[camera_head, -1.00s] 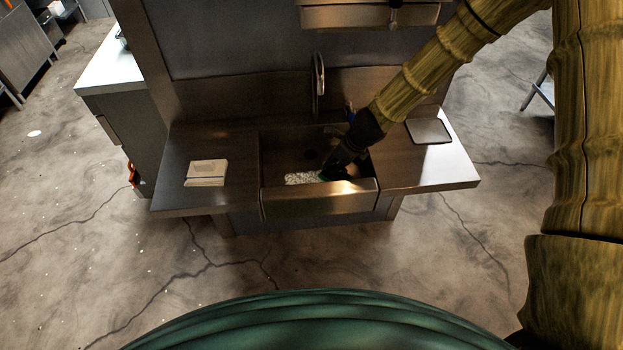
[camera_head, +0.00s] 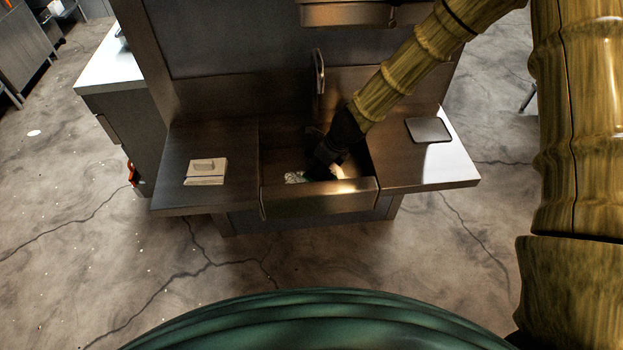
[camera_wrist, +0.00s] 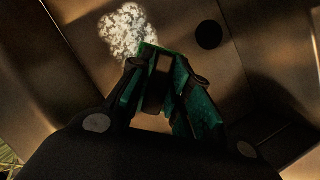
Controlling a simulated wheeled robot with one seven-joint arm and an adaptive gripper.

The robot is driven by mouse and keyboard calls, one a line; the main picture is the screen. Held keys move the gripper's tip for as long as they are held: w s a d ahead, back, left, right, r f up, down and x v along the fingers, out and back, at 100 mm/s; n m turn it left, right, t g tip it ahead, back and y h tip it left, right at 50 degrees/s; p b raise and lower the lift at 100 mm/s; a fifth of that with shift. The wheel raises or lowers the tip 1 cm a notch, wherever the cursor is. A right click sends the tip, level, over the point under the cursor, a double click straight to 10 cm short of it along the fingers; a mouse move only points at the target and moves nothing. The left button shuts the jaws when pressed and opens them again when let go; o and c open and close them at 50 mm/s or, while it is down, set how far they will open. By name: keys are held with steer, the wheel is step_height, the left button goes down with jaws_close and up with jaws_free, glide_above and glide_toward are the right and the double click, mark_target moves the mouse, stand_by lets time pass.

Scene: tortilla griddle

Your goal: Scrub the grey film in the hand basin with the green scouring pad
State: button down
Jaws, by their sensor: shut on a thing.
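The hand basin (camera_head: 320,199) is a steel sink set between two counters. The grey film (camera_head: 294,177) is a pale speckled patch on the basin floor, towards the front left. It also shows in the wrist view (camera_wrist: 125,28), just beyond my fingertips. My gripper (camera_head: 318,172) is down inside the basin, at the right of the film, and hides part of it in the head view. In the wrist view my gripper (camera_wrist: 155,75) is shut on the green scouring pad (camera_wrist: 193,95). Green shows between and beside the dark fingers, and the pad's far edge is near the film.
A dark drain hole (camera_wrist: 209,34) lies right of the film. The basin walls enclose my gripper closely. A faucet (camera_head: 319,72) stands at the back. A pale block (camera_head: 206,171) sits on the left counter and a grey tray (camera_head: 429,130) on the right counter.

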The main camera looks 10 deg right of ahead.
steer(key=c, duration=1.6)
jaws_free()
steer(key=shift+a+f, duration=0.1)
steer(key=shift+f, duration=0.1)
steer(key=shift+o, duration=0.2)
steer(key=shift+f+b, duration=0.3)
steer(key=shift+f, duration=0.15)
jaws_close()
steer(key=shift+r, duration=0.15)
steer(key=shift+r+p, duration=2.25)
steer(key=shift+r, duration=0.15)
